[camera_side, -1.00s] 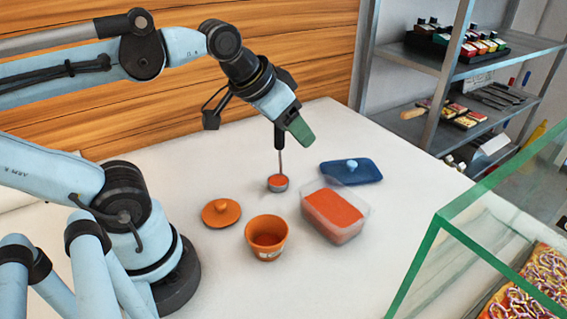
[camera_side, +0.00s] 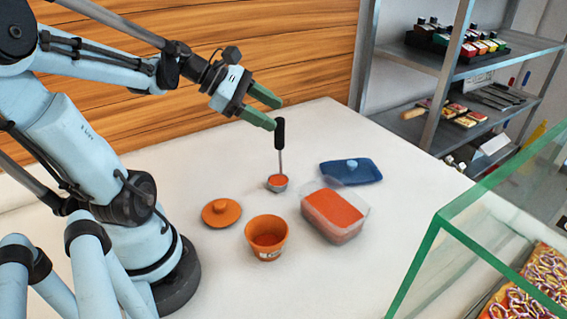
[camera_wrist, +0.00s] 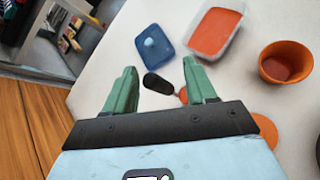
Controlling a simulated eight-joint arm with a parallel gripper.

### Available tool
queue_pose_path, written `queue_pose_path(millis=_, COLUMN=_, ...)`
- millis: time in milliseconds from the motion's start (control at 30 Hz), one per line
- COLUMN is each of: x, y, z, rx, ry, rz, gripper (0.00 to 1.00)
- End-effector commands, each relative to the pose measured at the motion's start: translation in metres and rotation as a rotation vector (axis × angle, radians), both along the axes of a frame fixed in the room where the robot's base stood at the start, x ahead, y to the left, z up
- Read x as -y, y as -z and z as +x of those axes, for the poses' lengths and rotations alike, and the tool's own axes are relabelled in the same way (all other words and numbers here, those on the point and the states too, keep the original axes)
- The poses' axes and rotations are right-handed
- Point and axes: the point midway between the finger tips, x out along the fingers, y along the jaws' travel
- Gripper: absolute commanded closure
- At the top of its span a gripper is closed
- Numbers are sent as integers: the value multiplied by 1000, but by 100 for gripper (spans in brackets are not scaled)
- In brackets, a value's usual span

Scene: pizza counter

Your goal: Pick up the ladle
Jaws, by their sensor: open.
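The ladle (camera_side: 280,160) stands upright on the white counter, with a black handle on top, a thin metal stem and a small bowl at the bottom with orange-red content. My gripper (camera_side: 276,113) is open and empty. In the side view its green fingers are beside and slightly above the top of the ladle's handle, to the left. In the wrist view my gripper (camera_wrist: 162,82) has the black handle of the ladle (camera_wrist: 158,83) showing between and beyond its two fingers. The ladle's bowl is partly hidden there by the right finger.
An orange pot (camera_side: 267,250), an orange lid (camera_side: 221,212), a clear tub (camera_side: 340,235) of red sauce and a blue lid (camera_side: 350,171) lie around the ladle. A glass case (camera_side: 440,225) is at the right. A metal shelf (camera_side: 480,68) stands behind. The counter's back left is clear.

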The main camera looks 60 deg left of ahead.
Motion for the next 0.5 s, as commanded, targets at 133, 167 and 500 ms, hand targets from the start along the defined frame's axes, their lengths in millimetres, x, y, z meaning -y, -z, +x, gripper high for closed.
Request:
queue_pose_path(millis=133, x=-22, y=-9, z=-7, rx=11, ry=-148, rz=-219, gripper=44)
queue_pose_path(millis=167, x=-26, y=-11, z=-8, rx=15, ry=-174, rz=-261, gripper=44)
queue_pose_path(millis=500, x=-35, y=15, z=-12, rx=23, ry=-236, rz=-386, gripper=44)
